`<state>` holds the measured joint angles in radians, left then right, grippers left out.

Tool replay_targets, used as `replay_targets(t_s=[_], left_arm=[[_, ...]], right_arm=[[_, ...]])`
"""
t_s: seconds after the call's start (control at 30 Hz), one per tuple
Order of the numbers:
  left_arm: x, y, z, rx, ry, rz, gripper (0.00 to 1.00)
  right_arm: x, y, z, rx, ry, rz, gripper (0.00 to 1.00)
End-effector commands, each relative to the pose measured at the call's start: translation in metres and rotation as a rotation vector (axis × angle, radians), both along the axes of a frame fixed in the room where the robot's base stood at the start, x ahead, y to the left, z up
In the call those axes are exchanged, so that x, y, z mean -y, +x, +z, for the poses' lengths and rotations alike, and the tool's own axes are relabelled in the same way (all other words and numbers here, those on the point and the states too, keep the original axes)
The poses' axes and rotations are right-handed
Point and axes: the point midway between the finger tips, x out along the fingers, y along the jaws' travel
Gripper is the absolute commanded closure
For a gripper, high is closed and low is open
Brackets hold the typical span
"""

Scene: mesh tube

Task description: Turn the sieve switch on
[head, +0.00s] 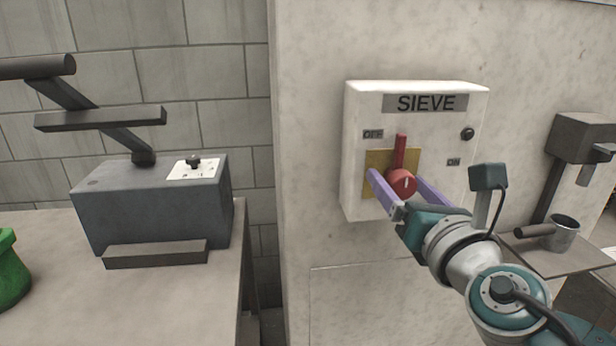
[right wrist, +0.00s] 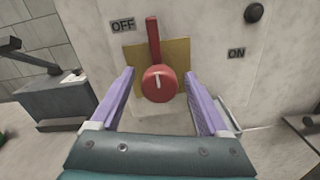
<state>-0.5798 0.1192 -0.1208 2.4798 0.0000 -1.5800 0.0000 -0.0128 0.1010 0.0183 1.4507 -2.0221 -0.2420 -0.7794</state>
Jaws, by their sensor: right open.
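The sieve switch box (head: 360,110) is white and fixed to the wall, with a SIEVE label (head: 425,103) on top. Its red switch handle (head: 402,180) has a round knob and an arm pointing up, nearer the OFF label (head: 373,134) than the ON label (head: 453,162). In the right wrist view the red handle (right wrist: 158,82) stands in front of a yellow plate (right wrist: 178,55), with OFF at left and ON at right. My right gripper (head: 396,182) is open, its purple fingers on either side of the knob, apart from it as far as I can see. My left gripper is not in view.
A dark grey machine (head: 150,205) with a black lever stands on a bench (head: 60,240) at left, near a green object (head: 10,270). At right, a metal cup (head: 564,232) sits on a small shelf under a dark device (head: 580,140). The wall around the box is clear.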

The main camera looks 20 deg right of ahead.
Motion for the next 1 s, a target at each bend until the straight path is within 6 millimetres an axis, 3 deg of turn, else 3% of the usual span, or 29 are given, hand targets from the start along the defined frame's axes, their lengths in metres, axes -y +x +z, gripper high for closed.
replay_targets(t_s=[0.1,0.8,1.0], left_arm=[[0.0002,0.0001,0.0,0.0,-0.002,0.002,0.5],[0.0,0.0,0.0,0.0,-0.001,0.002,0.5],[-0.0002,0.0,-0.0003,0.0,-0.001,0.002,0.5]], right_arm=[[0.0001,-0.0002,0.0002,0.001,0.0,0.0,0.22],[0.0,-0.0004,0.0004,0.001,0.0,0.0,1.0],[0.0,-0.0004,0.0003,0.002,0.004,0.0,1.0]])
